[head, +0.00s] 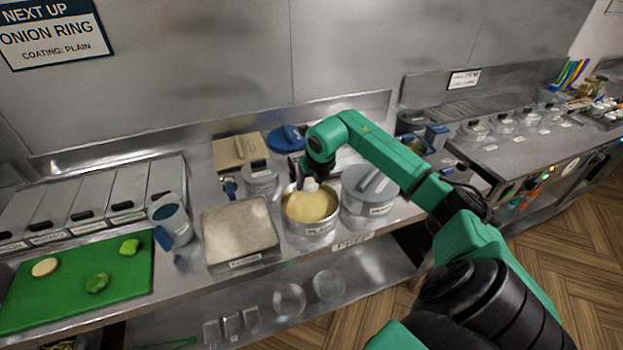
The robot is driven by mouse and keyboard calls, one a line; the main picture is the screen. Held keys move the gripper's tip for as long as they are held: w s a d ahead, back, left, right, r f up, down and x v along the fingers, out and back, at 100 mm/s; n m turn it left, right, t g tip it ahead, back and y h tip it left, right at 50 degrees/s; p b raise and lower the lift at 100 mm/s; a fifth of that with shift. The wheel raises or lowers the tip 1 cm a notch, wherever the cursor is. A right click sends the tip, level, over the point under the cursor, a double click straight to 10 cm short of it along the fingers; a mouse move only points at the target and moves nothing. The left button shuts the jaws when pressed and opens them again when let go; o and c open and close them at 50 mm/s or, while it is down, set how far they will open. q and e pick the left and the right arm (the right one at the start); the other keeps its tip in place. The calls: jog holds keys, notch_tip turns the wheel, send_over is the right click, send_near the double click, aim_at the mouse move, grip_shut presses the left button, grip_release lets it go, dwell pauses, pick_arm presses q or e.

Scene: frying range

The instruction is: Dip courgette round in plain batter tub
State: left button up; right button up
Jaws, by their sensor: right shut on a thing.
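The plain batter tub (311,228) is a round metal tub of yellowish batter, standing at the counter's front edge with a label on its front. My right gripper (309,182) points down over the tub, low at the batter surface. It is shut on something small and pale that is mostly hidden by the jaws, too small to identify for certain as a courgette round. I cannot tell whether it touches the batter. On the green board (60,308) at the left lie a pale round slice (45,267) and two green pieces (97,283). My left gripper is not in view.
A grey lidded tub (369,196) stands close to the batter tub's right. A square metal tray (240,236) is at its left, with a jug (170,220) beyond. A smaller lidded pot (259,178) stands behind. A wall sign (53,32) reads onion ring, coating plain.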

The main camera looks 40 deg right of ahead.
notch_tip(320, 180, down, 11)
jog(key=b, duration=0.7)
jog(key=shift+r+b, duration=0.2)
jog(key=shift+b, duration=0.2)
jog(key=shift+f+b, duration=0.35)
jog(key=shift+f, duration=0.1)
